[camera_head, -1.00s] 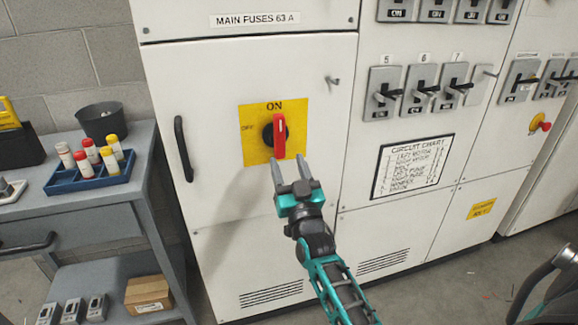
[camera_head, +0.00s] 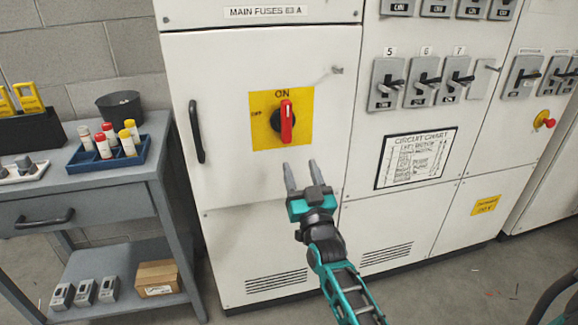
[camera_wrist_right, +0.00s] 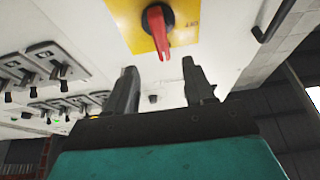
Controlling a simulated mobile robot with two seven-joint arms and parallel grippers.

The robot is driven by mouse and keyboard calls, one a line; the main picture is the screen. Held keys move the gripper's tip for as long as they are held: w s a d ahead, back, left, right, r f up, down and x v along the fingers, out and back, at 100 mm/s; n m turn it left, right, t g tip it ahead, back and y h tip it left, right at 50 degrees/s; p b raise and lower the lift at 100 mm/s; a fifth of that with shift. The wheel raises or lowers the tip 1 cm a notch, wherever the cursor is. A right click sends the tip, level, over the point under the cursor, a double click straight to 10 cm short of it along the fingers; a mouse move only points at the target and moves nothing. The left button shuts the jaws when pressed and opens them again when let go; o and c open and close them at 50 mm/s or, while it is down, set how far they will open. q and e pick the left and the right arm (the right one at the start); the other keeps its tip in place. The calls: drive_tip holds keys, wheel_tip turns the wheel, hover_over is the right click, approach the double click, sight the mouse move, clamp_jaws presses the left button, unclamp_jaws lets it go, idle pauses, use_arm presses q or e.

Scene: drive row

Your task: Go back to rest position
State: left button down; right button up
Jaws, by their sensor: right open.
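My right gripper (camera_head: 300,177) is open and empty in front of the white cabinet, just below the yellow switch plate. Its two fingers also show in the right wrist view (camera_wrist_right: 165,88), apart with nothing between them. The red rotary handle (camera_head: 287,121) stands upright, in line with the ON label, on the yellow plate (camera_head: 263,138). The handle also shows beyond the fingers in the right wrist view (camera_wrist_right: 158,28). The fingers are clear of the handle. My left gripper is not in view.
A grey cart (camera_head: 95,176) stands at the left with a blue tray (camera_head: 128,160) of capped bottles. The cabinet's black door handle (camera_head: 196,132) juts out left of the switch. Breaker switches (camera_head: 422,83) and a circuit chart (camera_head: 415,158) are at the right. The floor shows at the lower right.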

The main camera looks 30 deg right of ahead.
use_arm(q)
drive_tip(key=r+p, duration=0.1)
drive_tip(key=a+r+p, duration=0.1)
drive_tip(key=p, duration=0.1)
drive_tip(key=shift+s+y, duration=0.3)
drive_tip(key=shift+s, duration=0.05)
use_arm(e)
drive_tip(key=s+a+f+n+g+y, duration=0.3)
drive_tip(key=s+a+f, duration=0.4)
drive_tip(key=s, duration=0.5)
drive_tip(key=s+a+f+n+g+y, duration=0.3)
drive_tip(key=s+a+f+g+y, duration=0.2)
drive_tip(key=s+f, duration=0.6)
drive_tip(key=s+a+g, duration=0.1)
drive_tip(key=a+g, duration=0.1)
drive_tip(key=a, duration=0.1)
drive_tip(key=shift+f+g, duration=0.4)
